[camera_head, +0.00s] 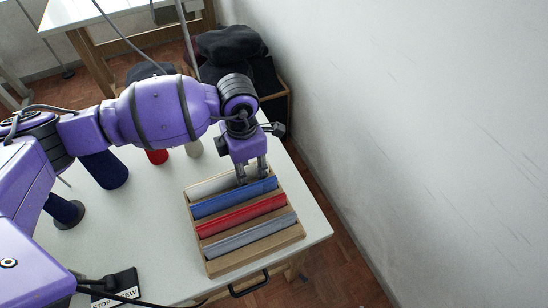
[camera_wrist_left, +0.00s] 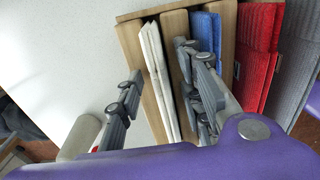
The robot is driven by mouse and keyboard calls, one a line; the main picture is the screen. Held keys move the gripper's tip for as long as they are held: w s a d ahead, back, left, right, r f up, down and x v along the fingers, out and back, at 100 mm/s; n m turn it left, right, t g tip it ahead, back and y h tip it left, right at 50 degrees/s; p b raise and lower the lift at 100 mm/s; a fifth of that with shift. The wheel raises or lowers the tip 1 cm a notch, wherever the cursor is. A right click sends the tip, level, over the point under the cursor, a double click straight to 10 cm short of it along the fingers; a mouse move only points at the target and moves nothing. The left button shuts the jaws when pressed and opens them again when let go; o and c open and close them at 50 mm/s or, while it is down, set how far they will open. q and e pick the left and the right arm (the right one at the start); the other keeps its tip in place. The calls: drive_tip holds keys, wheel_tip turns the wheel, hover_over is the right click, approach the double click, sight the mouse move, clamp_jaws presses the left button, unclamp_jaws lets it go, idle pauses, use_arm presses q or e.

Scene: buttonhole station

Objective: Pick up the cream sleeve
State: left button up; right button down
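The cream sleeve (camera_head: 208,187) stands in the rear slot of a wooden rack (camera_head: 258,256), behind a blue sleeve (camera_head: 232,199). In the left wrist view the cream sleeve (camera_wrist_left: 158,80) looks like a thin pale folded strip. My left gripper (camera_head: 251,178) points down at the rack's rear slots and partly covers the cream sleeve's right end. In the left wrist view my left gripper (camera_wrist_left: 159,64) is open, with one finger on each side of the cream sleeve and gaps visible. My right gripper is not in view.
A red sleeve (camera_head: 242,214) and a grey sleeve (camera_head: 252,237) fill the front slots. Blue (camera_head: 105,170), red (camera_head: 157,157) and cream (camera_head: 194,148) spools stand left of the rack on the white table (camera_head: 130,225). A wall (camera_head: 410,120) rises at the right.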

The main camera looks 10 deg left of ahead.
use_arm(q)
clamp_jaws()
wheel_tip(320, 180, up, 10)
idle(0.6)
